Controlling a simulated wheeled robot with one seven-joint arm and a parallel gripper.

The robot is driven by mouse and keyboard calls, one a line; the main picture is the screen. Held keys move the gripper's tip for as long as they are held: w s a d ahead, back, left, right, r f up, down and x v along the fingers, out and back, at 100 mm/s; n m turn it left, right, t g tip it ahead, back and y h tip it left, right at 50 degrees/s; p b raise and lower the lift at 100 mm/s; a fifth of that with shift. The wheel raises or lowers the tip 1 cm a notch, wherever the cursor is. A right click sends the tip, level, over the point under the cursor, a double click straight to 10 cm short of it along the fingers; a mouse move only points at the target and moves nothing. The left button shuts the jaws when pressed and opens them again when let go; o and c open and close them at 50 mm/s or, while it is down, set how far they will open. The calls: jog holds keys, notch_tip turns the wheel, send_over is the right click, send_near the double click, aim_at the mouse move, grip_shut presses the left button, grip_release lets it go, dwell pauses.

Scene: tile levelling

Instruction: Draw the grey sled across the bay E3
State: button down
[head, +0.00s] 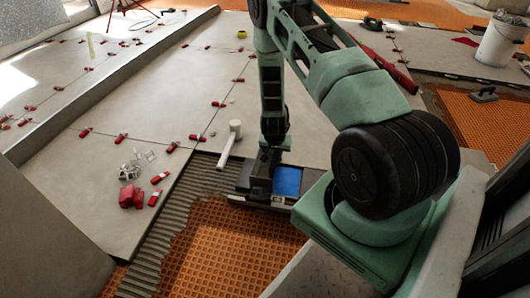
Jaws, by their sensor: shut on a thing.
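The grey sled (262,188) sits at the upper edge of the open bay, by the laid tiles, with a blue panel (287,181) at its right. My gripper (267,156) points down over the sled and is shut on it; the fingertips and the exact grip are too small and dark to make out. The bay shows combed grey mortar (182,212) to the left of and below the sled, and bare orange membrane (215,245) in front. No bay label can be read. My arm hides the area to the right of the sled.
A white mallet (231,143) lies just left of my gripper. Red wedges, a red pouch (131,197) and loose clear clips (130,170) lie on the left tiles. Red clips line the tile joints. A white bucket (497,45) and a trowel (483,95) are at the right.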

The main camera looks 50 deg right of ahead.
jog(key=s+d+p, duration=0.2)
jog(key=s+d, duration=0.3)
jog(key=s, duration=0.3)
jog(key=s+d+p, duration=0.3)
jog(key=s+d, duration=0.2)
jog(key=s, duration=0.4)
jog(key=shift+s, duration=0.2)
jog(key=c, duration=1.3)
grip_release()
jog(key=p+v, duration=0.7)
jog(key=v, duration=1)
jog(key=shift+w+d+r+p, duration=0.1)
jog(key=shift+r+p, duration=0.15)
jog(key=shift+p, duration=0.1)
